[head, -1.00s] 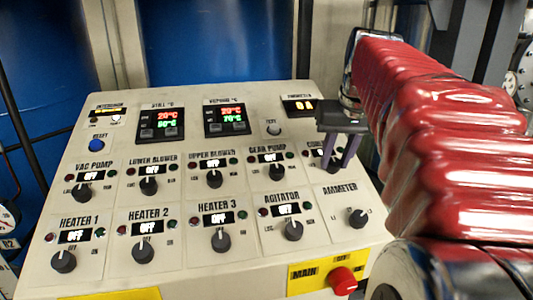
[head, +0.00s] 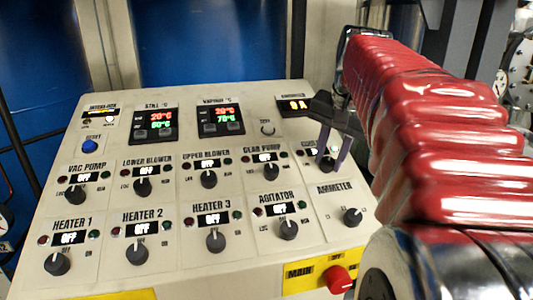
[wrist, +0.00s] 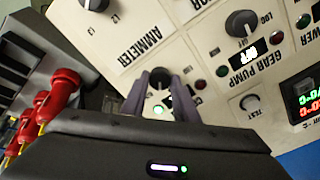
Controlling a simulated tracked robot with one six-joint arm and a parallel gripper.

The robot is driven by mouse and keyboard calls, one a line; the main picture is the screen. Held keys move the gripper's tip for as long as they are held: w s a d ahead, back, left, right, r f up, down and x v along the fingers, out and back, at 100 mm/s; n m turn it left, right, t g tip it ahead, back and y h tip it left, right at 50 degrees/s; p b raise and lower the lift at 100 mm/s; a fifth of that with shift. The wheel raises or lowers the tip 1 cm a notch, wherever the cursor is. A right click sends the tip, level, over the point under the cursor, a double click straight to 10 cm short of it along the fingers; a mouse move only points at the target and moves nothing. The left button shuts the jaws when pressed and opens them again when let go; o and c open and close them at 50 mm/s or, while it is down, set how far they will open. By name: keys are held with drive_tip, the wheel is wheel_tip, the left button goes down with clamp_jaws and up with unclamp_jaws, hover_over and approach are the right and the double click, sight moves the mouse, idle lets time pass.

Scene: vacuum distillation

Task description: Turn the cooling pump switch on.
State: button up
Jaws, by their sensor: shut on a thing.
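The cooling pump switch is a dark round knob (head: 327,164) at the right end of the upper knob row. Its label is mostly hidden by my gripper (head: 331,163), which reaches down from above with one finger on each side of the knob. In the wrist view the knob (wrist: 160,77) sits between the fingertips of my gripper (wrist: 161,85), which is shut on it. A bright green spot (wrist: 158,108) shows between the fingers there. I cannot read the switch's display or its pointer direction.
The gear pump knob (head: 270,172) is to the left, its display reading OFF. The ammeter knob (head: 352,216) is below, and a red main button (head: 339,279) is at the panel's front edge. The wrist view shows red fittings (wrist: 40,105) at left.

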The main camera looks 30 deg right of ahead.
drive_tip(key=m, duration=0.5)
idle(0.5)
drive_tip(key=o, duration=1.1)
drive_tip(key=shift+c, duration=0.2)
drive_tip(key=shift+r, duration=0.15)
drive_tip(key=v, duration=1.3)
drive_tip(key=shift+r, duration=0.2)
drive_tip(key=shift+s, duration=0.1)
